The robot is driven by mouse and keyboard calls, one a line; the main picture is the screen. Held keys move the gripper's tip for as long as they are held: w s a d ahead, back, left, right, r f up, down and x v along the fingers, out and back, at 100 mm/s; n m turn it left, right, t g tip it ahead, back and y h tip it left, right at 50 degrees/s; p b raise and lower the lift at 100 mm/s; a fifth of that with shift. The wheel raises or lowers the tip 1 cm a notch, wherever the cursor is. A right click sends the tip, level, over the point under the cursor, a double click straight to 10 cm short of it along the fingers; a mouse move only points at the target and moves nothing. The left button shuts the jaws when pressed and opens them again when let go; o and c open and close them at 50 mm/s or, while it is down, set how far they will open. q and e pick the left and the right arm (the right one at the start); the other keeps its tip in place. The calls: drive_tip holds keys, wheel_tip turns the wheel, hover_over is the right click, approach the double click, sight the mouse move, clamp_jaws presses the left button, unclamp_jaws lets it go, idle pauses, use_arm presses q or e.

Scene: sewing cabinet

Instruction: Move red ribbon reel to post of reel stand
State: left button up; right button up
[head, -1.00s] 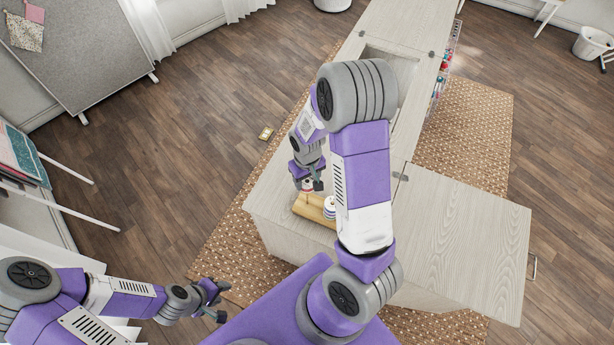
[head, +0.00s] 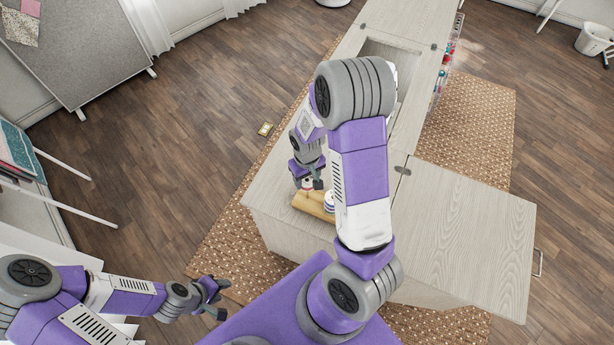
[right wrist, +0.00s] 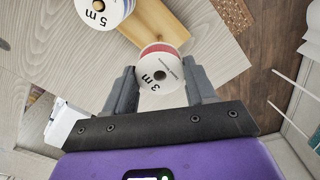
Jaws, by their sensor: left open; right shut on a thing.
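The red ribbon reel (right wrist: 166,70) has a white face marked "3 m" and a red band at its edge. My right gripper (right wrist: 160,88) is shut on it, one finger at each side. In the head view the right gripper (head: 307,184) is over the left part of the wooden reel stand (head: 312,206), which also shows in the right wrist view (right wrist: 205,45). I cannot tell whether the reel is around a post. A white and blue reel marked "5 m" (right wrist: 103,12) is at the stand, beside the red one. My left gripper (head: 212,298) is open and empty, away from the cabinet.
The stand is on the pale wood sewing cabinet (head: 270,200), near its left edge. A side leaf (head: 470,235) extends to the right. A recess (head: 390,50) lies farther back. Several coloured items (head: 446,68) hang on the cabinet's far right side.

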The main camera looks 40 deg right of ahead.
drive_tip(key=shift+f, duration=0.2)
drive_tip(key=shift+f+b, duration=0.35)
drive_tip(key=shift+b, duration=0.15)
drive_tip(key=shift+f+b, duration=0.85)
drive_tip(key=shift+f, duration=0.15)
drive_tip(key=o, duration=1.1)
wheel_tip(320, 180, up, 8)
drive_tip(key=shift+f+p, duration=0.15)
drive_tip(key=shift+p, duration=0.55)
